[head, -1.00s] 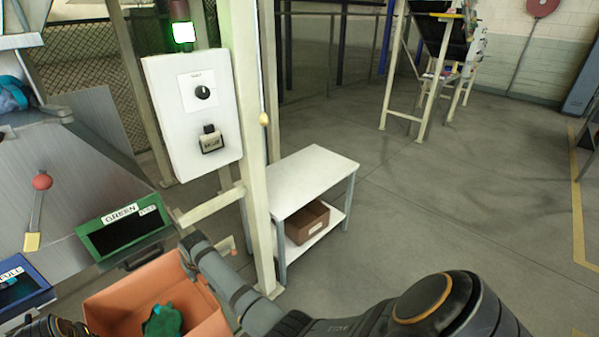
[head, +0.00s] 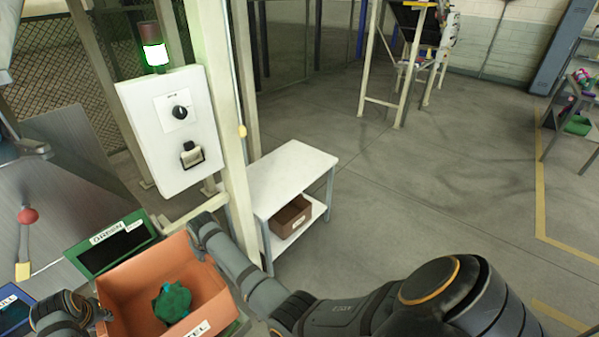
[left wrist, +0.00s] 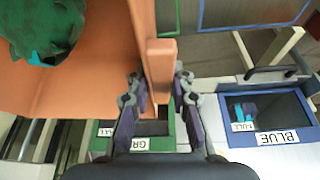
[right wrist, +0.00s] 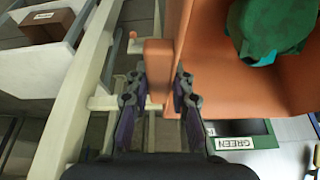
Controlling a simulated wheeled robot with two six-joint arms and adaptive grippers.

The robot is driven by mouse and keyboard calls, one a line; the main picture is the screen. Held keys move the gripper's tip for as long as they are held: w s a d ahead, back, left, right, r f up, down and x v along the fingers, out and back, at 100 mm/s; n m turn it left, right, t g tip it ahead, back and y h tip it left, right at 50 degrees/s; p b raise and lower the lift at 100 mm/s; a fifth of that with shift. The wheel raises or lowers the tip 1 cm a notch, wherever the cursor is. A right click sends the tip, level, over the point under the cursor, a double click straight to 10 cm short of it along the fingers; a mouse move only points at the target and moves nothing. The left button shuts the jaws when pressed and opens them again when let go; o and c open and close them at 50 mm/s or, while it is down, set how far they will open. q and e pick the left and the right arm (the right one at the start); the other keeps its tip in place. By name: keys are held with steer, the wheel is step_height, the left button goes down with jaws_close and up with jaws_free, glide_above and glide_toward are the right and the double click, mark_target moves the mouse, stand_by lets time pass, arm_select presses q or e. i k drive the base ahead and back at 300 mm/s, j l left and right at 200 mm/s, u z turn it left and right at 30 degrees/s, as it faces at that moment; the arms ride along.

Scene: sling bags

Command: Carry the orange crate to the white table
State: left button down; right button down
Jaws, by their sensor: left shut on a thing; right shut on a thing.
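The orange crate (head: 140,283) is at the lower left of the head view with a green sling bag (head: 172,302) inside. My left gripper (left wrist: 156,88) is shut on the crate's wall on one side; my left arm shows at the left of the crate in the head view. My right gripper (right wrist: 160,88) is shut on the crate's opposite wall. The crate is held between both grippers, and the bag also shows in both wrist views. The white table (head: 290,166) stands right of the post, beyond the crate. Its top is bare.
A brown box (head: 287,218) sits on the table's lower shelf. A beige post (head: 232,150) with a white control box (head: 165,125) stands between the crate and the table. Green (head: 110,246) and blue (head: 12,312) labelled bins are at the left. Open floor lies to the right.

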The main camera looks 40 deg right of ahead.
mark_target(281, 171)
steer(key=z, duration=1.65)
steer(key=i+z, duration=0.35)
steer(key=i, duration=0.15)
steer(key=i+z, duration=0.3)
steer(key=i, duration=1.45)
steer(key=i+u, duration=0.4)
steer(key=i, duration=0.15)
steer(key=i+l+u, duration=0.1)
steer(key=i+u, duration=0.45)
steer(key=u, duration=0.25)
steer(key=i+u, duration=0.15)
steer(key=u, duration=1.2)
